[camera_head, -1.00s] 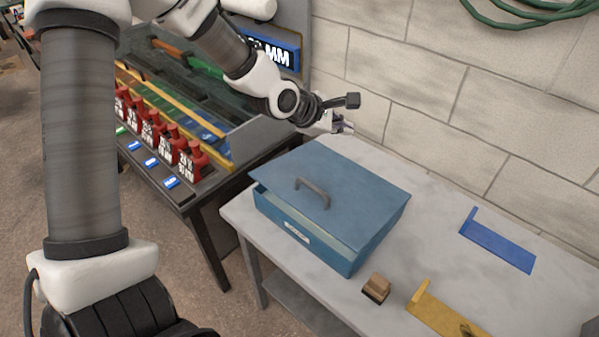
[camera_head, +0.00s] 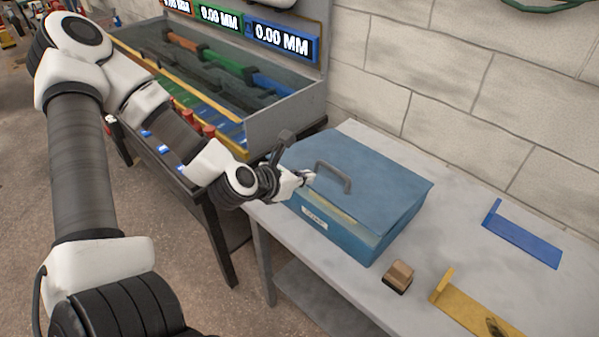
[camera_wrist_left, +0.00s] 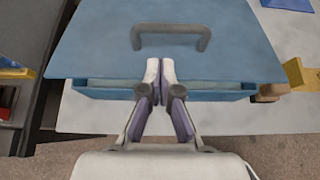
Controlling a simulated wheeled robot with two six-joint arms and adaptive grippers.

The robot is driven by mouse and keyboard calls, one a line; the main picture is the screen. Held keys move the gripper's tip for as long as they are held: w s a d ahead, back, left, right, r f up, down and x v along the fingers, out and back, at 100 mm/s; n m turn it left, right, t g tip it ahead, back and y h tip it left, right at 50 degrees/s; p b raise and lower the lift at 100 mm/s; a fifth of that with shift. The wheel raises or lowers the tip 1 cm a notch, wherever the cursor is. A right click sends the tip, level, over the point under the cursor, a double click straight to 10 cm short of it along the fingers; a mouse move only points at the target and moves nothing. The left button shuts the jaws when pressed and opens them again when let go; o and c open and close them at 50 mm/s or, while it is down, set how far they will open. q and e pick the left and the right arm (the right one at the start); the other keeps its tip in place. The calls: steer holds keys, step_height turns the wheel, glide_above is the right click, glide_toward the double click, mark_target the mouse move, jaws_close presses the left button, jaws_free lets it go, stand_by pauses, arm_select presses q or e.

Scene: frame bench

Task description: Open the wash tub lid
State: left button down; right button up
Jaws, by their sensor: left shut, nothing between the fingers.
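The wash tub (camera_head: 375,245) is a blue box with a small white label on its front, standing on the grey table. Its blue lid (camera_head: 385,185) lies over the top, with a narrow gap along the front edge. A grey bar handle (camera_head: 335,172) stands on the lid. My left gripper (camera_head: 309,177) is shut and empty at the lid's front edge, close to the handle. In the left wrist view, the fingertips (camera_wrist_left: 160,66) overlap the lid's front edge, with the handle (camera_wrist_left: 171,37) just beyond them. I cannot tell whether they touch the lid. My right gripper is not in view.
A wooden block (camera_head: 398,275), a yellow bracket (camera_head: 475,310) and a blue bracket (camera_head: 523,235) lie right of the tub on the grey table (camera_head: 440,225). A dark bench with a grey-walled trough (camera_head: 285,115) stands at the left. A block wall runs behind.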

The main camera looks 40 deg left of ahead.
mark_target(319, 183)
arm_select(q)
steer(key=b+x, duration=0.2)
steer(key=x, duration=0.4)
steer(key=shift+w+d+b, duration=0.15)
steer(key=shift+w+b, duration=0.05)
steer(key=shift+b, duration=0.1)
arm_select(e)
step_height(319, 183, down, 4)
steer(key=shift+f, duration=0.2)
arm_select(q)
steer(key=shift+s+r, duration=0.1)
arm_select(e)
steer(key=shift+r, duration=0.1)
